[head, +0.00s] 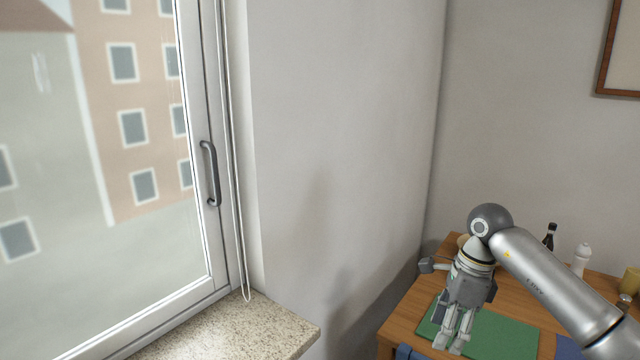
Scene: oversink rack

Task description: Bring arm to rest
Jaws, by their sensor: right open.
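My right arm comes in from the lower right, bends at a dark round joint, and points its gripper (451,344) downward. The gripper is above the left part of a green mat (505,338) on the wooden table (410,310). Its fingers are a little apart and I see nothing between them. I cannot tell its exact height above the mat. My left arm and left gripper are not in view.
A dark bottle (550,236), a white bottle (581,260) and a yellowish jar (630,281) stand at the back right of the table, near my forearm. A blue item (567,348) lies right of the mat. A speckled sill (245,328) lies under the window (100,150) at left.

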